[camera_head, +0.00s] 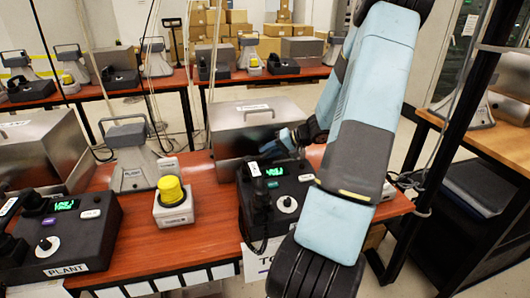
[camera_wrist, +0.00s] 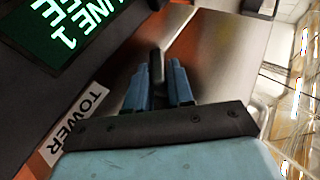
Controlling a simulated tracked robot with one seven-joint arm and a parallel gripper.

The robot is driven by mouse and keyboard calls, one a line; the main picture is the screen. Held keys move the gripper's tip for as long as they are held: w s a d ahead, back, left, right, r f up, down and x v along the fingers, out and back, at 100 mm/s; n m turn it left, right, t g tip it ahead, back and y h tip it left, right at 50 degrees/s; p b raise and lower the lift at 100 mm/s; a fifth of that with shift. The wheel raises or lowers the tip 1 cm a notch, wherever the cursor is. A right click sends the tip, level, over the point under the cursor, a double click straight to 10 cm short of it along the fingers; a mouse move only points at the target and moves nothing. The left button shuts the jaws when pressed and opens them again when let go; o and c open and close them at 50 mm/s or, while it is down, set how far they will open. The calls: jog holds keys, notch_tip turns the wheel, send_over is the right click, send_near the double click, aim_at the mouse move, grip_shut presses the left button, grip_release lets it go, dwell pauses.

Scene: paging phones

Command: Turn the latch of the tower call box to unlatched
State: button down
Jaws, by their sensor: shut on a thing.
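The tower call box (camera_head: 235,132) is a brushed metal box with a handle on top, right of centre on the red-brown table. In the wrist view its metal face (camera_wrist: 205,60) fills the middle. My gripper (camera_head: 291,138) is at the box's right front, behind the black phone. In the wrist view my gripper's blue fingers (camera_wrist: 158,82) are closed around a narrow dark piece, the latch (camera_wrist: 157,62). The latch's tip shows between the fingers; the rest is hidden, and I cannot tell its turned position.
A black phone (camera_head: 282,190) with a green screen and handset stands just in front of the box. A TOWER label (camera_wrist: 75,123) shows in the wrist view. A yellow-button unit (camera_head: 173,205) and a grey horn speaker (camera_head: 132,155) stand left.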

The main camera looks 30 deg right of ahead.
jog(key=shift+d+f+m+t+y, duration=0.15)
jog(key=shift+t+y, duration=0.1)
jog(key=shift+y, duration=0.25)
jog(key=shift+a+f+m+t+y, duration=0.15)
jog(key=shift+t+y, duration=0.1)
jog(key=shift+y, duration=0.25)
jog(key=shift+d, duration=0.1)
jog(key=c, duration=1.1)
grip_release()
jog(key=shift+r, duration=0.1)
jog(key=v, duration=1.3)
jog(key=shift+s+d, duration=0.3)
jog(key=shift+d, duration=0.1)
